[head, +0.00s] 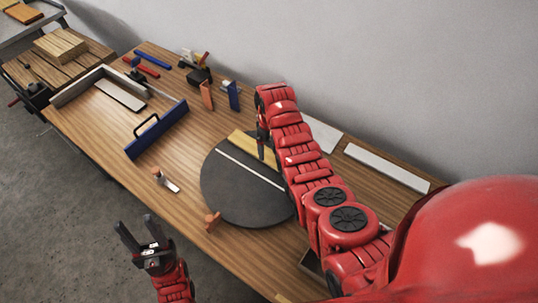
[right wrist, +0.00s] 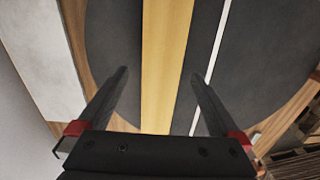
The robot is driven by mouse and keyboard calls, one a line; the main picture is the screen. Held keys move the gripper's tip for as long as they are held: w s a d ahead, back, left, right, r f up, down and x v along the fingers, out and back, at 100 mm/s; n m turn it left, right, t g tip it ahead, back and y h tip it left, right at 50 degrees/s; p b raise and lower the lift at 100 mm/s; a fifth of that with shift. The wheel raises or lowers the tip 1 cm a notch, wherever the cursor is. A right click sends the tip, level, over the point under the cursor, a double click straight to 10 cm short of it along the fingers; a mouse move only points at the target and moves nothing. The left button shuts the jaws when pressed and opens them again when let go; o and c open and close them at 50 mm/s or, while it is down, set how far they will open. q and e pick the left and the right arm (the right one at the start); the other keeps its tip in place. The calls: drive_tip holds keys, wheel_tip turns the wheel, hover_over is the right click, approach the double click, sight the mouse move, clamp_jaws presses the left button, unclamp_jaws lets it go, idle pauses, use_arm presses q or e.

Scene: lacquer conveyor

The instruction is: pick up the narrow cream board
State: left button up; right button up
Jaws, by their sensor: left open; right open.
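A narrow yellowish-cream board (head: 243,139) lies across the round dark disc (head: 232,190); it also shows in the right wrist view (right wrist: 165,60). My right gripper (head: 262,154) is over this board. In the right wrist view its two open fingers (right wrist: 158,73) lie on either side of the board in the picture, with nothing held. I cannot tell the height of the fingertips above the disc. A thin white strip (head: 252,168) runs beside the board on the disc. My left gripper (head: 135,228) is open and empty, in front of the table's near edge.
White boards (head: 388,168) lie along the wall side of the wooden table (head: 200,130). A small wooden-handled tool (head: 167,181) is left of the disc.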

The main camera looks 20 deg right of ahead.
sight(269, 155)
drive_tip(key=shift+s+a+f+p, duration=0.1)
drive_tip(key=shift+s+f+p, duration=0.1)
drive_tip(key=shift+f+p, duration=0.4)
drive_tip(key=shift+w+f+b, duration=0.1)
drive_tip(key=shift+f+b, duration=0.4)
drive_tip(key=shift+f, duration=0.8)
drive_tip(key=c, duration=1.6)
